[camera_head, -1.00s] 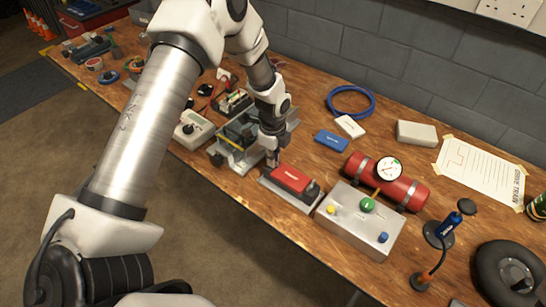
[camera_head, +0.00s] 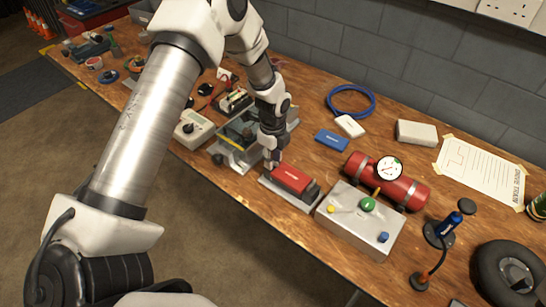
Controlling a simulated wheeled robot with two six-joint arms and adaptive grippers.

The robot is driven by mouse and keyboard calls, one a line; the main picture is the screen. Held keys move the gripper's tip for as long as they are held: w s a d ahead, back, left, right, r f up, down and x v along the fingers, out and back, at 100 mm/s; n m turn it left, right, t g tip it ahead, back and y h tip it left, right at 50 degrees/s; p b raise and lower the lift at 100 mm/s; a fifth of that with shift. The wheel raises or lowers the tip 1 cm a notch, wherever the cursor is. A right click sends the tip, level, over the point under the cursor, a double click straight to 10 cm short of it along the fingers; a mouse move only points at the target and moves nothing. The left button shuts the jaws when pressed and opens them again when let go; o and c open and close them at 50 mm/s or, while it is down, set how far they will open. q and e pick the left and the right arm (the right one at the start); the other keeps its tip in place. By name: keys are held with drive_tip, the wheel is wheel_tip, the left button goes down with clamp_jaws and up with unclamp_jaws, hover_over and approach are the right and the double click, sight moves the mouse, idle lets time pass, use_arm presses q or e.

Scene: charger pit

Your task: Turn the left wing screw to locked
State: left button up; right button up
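My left arm comes in from the left and reaches over the wooden bench. My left gripper (camera_head: 271,158) points down at the left end of the red block (camera_head: 291,179), which lies in a metal tray. Its fingers are small and partly hidden, so I cannot tell whether they are open or shut. A grey metal cradle (camera_head: 233,148) with a dark block stands just left of the gripper, partly covered by the arm. I cannot make out the left wing screw clearly at this size. My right gripper is not in view.
A metal box (camera_head: 350,232) with yellow, green and blue knobs stands right of the red block. A red cylinder with a gauge (camera_head: 408,191) lies behind it. A blue case (camera_head: 331,141) and a white case (camera_head: 350,126) lie farther back. Bare bench (camera_head: 300,143) shows between them and the gripper.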

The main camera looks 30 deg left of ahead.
use_arm(q)
wheel_tip(320, 180, up, 12)
idle(0.4)
idle(0.3)
